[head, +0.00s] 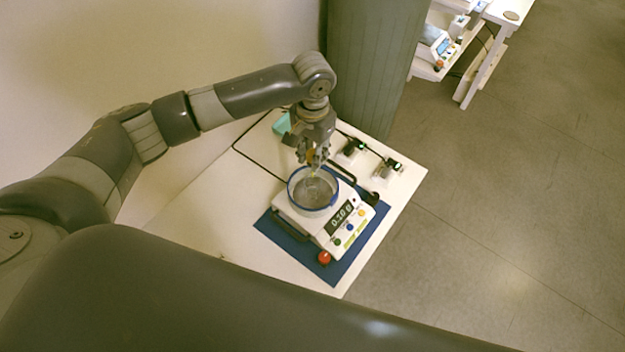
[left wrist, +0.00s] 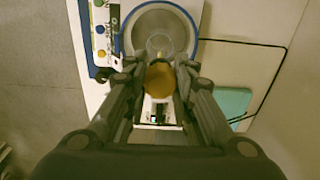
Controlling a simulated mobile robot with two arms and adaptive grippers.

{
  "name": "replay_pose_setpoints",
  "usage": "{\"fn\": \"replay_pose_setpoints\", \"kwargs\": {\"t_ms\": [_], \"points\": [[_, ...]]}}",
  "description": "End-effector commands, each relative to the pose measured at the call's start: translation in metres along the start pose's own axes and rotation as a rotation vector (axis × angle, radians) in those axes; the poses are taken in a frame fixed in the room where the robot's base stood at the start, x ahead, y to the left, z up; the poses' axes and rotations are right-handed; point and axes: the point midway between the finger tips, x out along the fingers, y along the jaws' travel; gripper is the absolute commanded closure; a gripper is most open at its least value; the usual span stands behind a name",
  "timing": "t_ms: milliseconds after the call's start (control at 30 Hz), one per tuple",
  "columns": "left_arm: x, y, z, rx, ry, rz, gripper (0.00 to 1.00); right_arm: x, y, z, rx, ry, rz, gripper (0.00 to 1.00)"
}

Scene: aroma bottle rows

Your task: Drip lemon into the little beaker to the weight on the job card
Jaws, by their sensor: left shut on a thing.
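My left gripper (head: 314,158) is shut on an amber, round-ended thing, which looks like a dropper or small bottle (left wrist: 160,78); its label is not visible. It is held above a blue-rimmed round guard (head: 291,192) on the white scale (head: 318,236). Inside the guard is a grey pan with a small clear beaker (left wrist: 158,43). The beaker's contents cannot be made out. The scale's display (head: 342,217) seems to read 0.20 g, though it is slanted and small. I cannot make out a job card. My right gripper is not in view.
The scale stands on a blue mat (head: 265,225) on a white table (head: 215,215). A red knob (head: 324,258) is at the mat's front. Small dark items (head: 352,149) stand behind on the right, and a teal thing (head: 282,123) is behind the gripper. The table's left side is clear.

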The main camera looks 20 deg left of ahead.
Motion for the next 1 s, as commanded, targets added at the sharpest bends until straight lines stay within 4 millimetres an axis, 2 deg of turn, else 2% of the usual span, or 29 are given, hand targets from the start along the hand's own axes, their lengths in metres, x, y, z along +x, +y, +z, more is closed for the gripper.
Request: {"fn": "replay_pose_setpoints", "kwargs": {"t_ms": [33,267,533,1000], "points": [[-0.007,0.0,0.0,0.0,0.0,0.001,0.82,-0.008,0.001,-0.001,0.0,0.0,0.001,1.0],[-0.022,0.0,0.0,0.0,-0.001,0.001,0.82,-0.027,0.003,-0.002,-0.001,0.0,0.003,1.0],[-0.037,0.0,0.0,0.0,0.0,0.001,0.82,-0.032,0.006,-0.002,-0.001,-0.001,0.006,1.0],[-0.037,0.0,0.0,0.0,0.0,0.0,0.82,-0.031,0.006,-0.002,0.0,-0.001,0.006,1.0]]}}
